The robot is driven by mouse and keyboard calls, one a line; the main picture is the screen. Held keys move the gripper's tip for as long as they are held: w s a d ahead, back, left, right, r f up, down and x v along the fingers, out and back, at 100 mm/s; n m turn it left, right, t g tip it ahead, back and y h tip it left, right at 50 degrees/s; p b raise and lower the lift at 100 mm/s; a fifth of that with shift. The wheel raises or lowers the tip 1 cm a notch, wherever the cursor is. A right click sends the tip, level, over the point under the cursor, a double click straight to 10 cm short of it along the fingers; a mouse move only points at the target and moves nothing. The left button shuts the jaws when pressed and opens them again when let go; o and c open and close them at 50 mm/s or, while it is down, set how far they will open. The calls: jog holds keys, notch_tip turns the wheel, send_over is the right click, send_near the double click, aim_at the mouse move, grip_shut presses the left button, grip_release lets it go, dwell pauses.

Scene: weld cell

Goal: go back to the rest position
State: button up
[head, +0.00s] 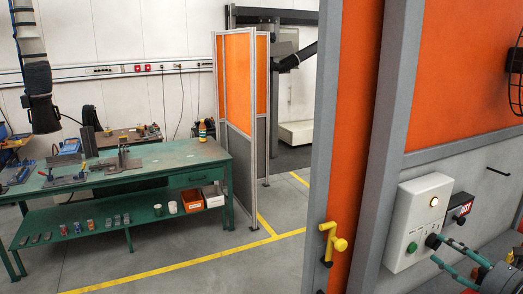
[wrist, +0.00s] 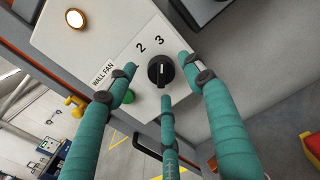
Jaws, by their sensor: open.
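The white wall fan control box (head: 418,222) is on the grey wall panel at the right of the head view and fills the upper middle of the wrist view (wrist: 110,32). Its black rotary knob (wrist: 160,71) has a pale mark that seems to point up towards the 3. A round lamp (wrist: 76,19) on the box is lit. A green button (head: 412,247) is below it, partly hidden by a finger in the wrist view. My gripper (wrist: 160,78) is open, its teal fingers spread around the knob with visible gaps; it also shows in the head view (head: 442,252).
A yellow handle (head: 333,243) sticks out from the orange and grey post left of the box. A small dark box with a red label (head: 463,210) is beside it. A green workbench (head: 165,163) stands far left. Open floor lies between.

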jog(key=v, duration=0.9)
jog(key=x, duration=1.1)
jog(key=shift+w+a, duration=0.1)
jog(key=shift+w, duration=0.1)
jog(key=shift+f+n, duration=0.1)
jog(key=shift+n, duration=1.2)
jog(key=n, duration=0.3)
jog(key=shift+s+n, duration=0.2)
jog(key=shift+n, duration=0.1)
jog(key=shift+w+n, duration=0.1)
jog(key=shift+n, duration=1)
jog(key=shift+n+p, duration=0.3)
